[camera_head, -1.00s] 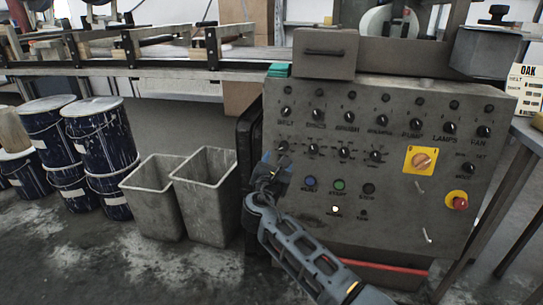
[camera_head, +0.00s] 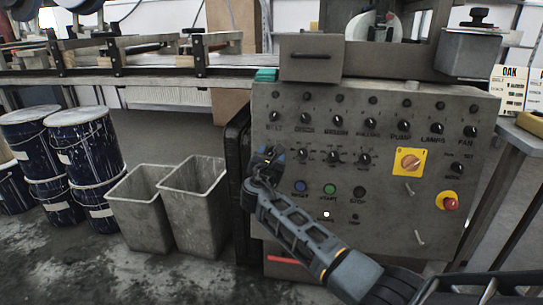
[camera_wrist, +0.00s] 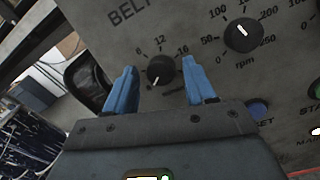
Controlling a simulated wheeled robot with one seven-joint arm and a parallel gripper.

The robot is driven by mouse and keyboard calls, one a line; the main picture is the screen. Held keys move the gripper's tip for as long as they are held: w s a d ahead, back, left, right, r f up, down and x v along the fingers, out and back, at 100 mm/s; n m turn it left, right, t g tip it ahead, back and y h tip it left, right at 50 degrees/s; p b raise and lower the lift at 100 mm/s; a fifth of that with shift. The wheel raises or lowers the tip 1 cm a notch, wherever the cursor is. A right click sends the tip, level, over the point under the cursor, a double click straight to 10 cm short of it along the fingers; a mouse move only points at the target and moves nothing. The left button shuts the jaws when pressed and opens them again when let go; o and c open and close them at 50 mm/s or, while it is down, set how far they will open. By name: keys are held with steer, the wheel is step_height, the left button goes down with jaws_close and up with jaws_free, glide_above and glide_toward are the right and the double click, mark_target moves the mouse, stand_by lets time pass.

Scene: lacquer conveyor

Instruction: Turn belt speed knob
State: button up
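The belt speed knob (camera_wrist: 160,70) is a small round black knob under the BELT lettering in the wrist view. My gripper (camera_wrist: 159,64) has two blue fingers, spread apart with one on each side of the knob. Gaps show between knob and fingers; how far the fingertips are from the panel I cannot tell. In the head view my gripper (camera_head: 268,155) is at the left end of the panel's second knob row and covers this knob. The grey control panel (camera_head: 300,235) stands upright.
An rpm knob (camera_wrist: 242,35) sits close right of my gripper. Blue (camera_head: 301,186) and green (camera_head: 330,190) buttons lie below the row. A red emergency stop (camera_head: 449,202) and yellow-plated switch (camera_head: 410,161) are farther right. Grey bins (camera_head: 193,205) stand left of the panel.

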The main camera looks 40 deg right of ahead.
steer(key=c, duration=0.9)
steer(key=shift+m, duration=0.3)
steer(key=m+g+b, duration=0.1)
steer(key=m+b, duration=0.1)
steer(key=m, duration=0.3)
steer(key=shift+a+f+h+b, duration=0.1)
steer(key=shift+f+h+b, duration=0.05)
steer(key=shift+h+b, duration=0.25)
steer(key=m+g+b, duration=0.1)
steer(key=m+b, duration=0.1)
steer(key=m, duration=0.3)
steer(key=m+g+b, duration=0.1)
steer(key=m, duration=0.5)
steer(key=shift+w+g+b, duration=0.1)
steer(key=shift+g+b, duration=0.2)
steer(key=shift+b, duration=0.05)
steer(key=m+b, duration=0.1)
steer(key=m, duration=0.3)
steer(key=shift+m+g+y, duration=0.3)
steer(key=shift+m+y, duration=0.1)
